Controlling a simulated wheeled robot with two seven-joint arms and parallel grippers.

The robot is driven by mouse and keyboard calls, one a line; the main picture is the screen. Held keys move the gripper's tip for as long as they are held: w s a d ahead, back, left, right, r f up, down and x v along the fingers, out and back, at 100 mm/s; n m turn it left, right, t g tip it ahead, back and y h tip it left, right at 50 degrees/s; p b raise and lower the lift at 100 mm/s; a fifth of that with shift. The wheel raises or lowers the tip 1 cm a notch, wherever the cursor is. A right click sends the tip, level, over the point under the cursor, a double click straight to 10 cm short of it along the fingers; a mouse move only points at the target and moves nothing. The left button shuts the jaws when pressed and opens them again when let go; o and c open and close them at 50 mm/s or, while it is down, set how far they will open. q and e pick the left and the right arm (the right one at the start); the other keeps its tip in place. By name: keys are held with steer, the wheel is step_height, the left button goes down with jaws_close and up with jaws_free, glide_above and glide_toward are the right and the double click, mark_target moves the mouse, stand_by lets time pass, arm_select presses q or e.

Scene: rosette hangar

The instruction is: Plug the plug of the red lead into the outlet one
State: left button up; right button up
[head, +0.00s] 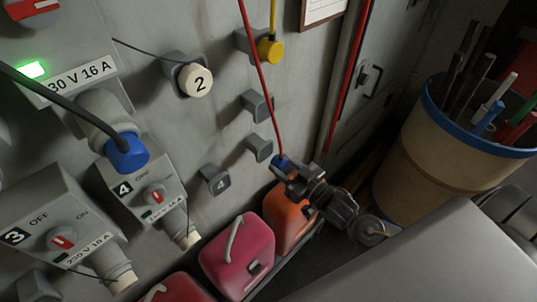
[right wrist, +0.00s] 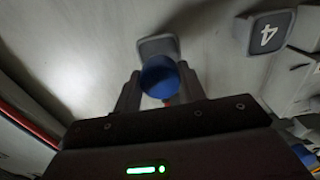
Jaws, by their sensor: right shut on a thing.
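My right gripper (head: 286,168) is shut on the blue plug (head: 279,161) at the lower end of the red lead (head: 262,75). The lead rises from the plug to the top edge in the head view. In the right wrist view the blue plug (right wrist: 160,77) sits between the two fingers, with a grey wall holder (right wrist: 157,45) close behind it; I cannot tell whether they touch. No outlet marked 1 can be read. An outlet with a green lamp (head: 32,70), its number out of view, has another blue plug (head: 126,153) on a black lead. My left gripper is not in view.
Outlet boxes 3 (head: 42,225) and 4 (head: 142,190) are on the wall at left. Red (head: 238,258) and orange (head: 287,222) canisters stand below. A barrel (head: 440,150) is at right.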

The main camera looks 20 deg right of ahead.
steer(key=shift+v, duration=1)
